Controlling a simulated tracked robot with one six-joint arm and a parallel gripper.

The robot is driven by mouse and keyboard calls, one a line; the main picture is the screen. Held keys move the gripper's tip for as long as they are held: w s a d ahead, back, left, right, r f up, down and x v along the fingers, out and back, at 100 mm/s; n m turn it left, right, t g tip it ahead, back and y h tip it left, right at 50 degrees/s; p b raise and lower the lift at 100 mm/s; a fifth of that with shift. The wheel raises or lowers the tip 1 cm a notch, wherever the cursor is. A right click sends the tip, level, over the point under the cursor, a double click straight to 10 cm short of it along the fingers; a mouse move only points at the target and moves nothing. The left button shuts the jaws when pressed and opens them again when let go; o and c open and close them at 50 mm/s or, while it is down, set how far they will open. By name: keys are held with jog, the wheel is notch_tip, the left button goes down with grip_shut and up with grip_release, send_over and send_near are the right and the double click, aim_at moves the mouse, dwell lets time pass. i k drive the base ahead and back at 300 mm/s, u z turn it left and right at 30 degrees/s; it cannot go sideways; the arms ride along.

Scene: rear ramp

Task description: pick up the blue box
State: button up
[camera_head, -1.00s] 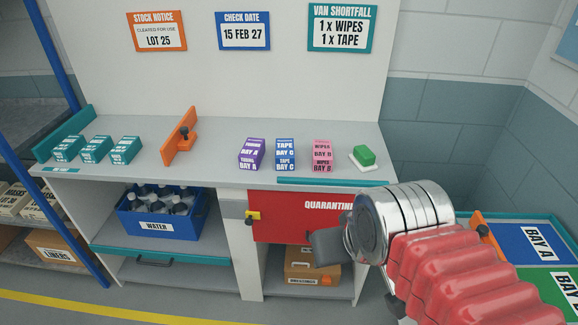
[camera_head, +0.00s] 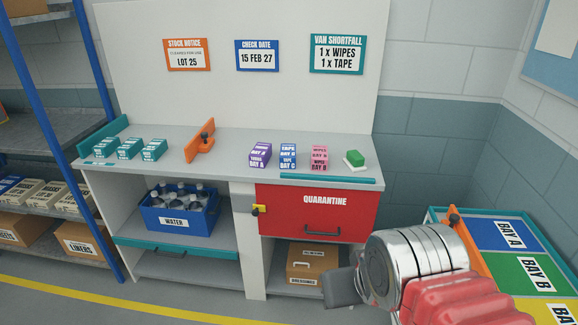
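A small blue box (camera_head: 288,155) with white label bands reading "TAPE" and "BAY C" stands on the grey counter, between a purple box (camera_head: 260,155) and a pink box (camera_head: 319,158). All of it is in plain sight, and nothing touches it from above. My gripper (camera_head: 342,288) shows only as a dark grey piece at the end of my silver and red arm, at the lower right. It is in front of and below the counter, well apart from the blue box. Its fingers cannot be told apart.
A green-and-white block (camera_head: 355,159) lies right of the pink box. An orange divider (camera_head: 199,147) and several teal boxes (camera_head: 128,149) are to the left. Below are a blue water crate (camera_head: 180,221) and a red quarantine door (camera_head: 316,213). A bay-marked tray (camera_head: 501,254) stands at right.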

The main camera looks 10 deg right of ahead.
aim_at(287, 160)
jog(key=k, duration=0.4)
jog(key=u, duration=1.6)
jog(key=i, duration=2.3)
